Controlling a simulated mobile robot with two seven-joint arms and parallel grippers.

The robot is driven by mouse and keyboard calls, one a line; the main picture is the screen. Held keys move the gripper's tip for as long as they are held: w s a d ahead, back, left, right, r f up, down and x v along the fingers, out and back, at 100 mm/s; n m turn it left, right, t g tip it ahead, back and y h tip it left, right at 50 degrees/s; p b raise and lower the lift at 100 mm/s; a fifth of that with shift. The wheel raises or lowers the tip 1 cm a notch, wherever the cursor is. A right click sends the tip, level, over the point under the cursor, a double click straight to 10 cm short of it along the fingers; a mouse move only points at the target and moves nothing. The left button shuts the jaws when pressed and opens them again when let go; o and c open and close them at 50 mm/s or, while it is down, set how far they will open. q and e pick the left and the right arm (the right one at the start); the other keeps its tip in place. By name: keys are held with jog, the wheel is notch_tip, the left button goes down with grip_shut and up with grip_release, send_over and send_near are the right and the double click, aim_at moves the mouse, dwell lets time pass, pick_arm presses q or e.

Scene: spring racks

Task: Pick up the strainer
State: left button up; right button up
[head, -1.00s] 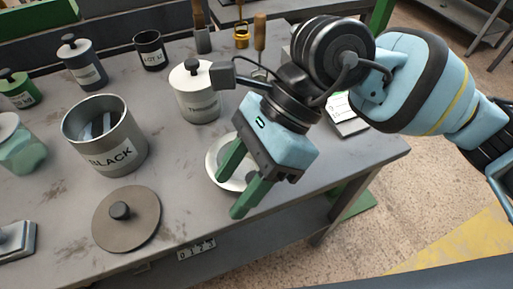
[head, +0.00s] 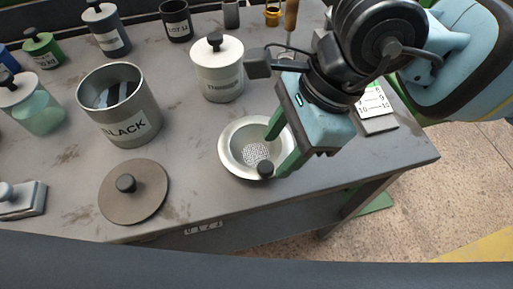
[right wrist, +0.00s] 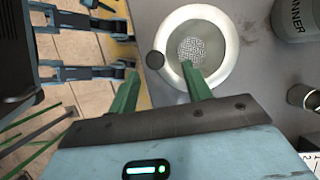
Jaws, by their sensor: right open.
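The strainer (head: 229,150) is a round pale bowl with a perforated centre and a dark round knob on its near rim. It lies on the grey bench near the front edge. My right gripper (head: 272,150) is open, its two green fingers over the strainer's right part and hiding some of the rim. In the right wrist view the strainer (right wrist: 228,45) lies ahead of the fingers. The dark knob shows between the fingertips (right wrist: 160,69), and the right finger overlaps the bowl. The gap in height cannot be told. My left gripper is not in view.
A white lidded canister (head: 218,75) stands just behind the strainer. A grey BLACK pot (head: 125,118) and a flat round lid (head: 133,196) lie to the left. A printed card (head: 375,105) is at the right. Bare bench lies between the lid and strainer.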

aim_at(266, 166)
jog(key=x, duration=0.5)
jog(key=shift+s+a+r, duration=0.1)
jog(key=shift+s+a, duration=0.1)
jog(key=shift+s, duration=0.15)
jog(key=c, duration=0.9)
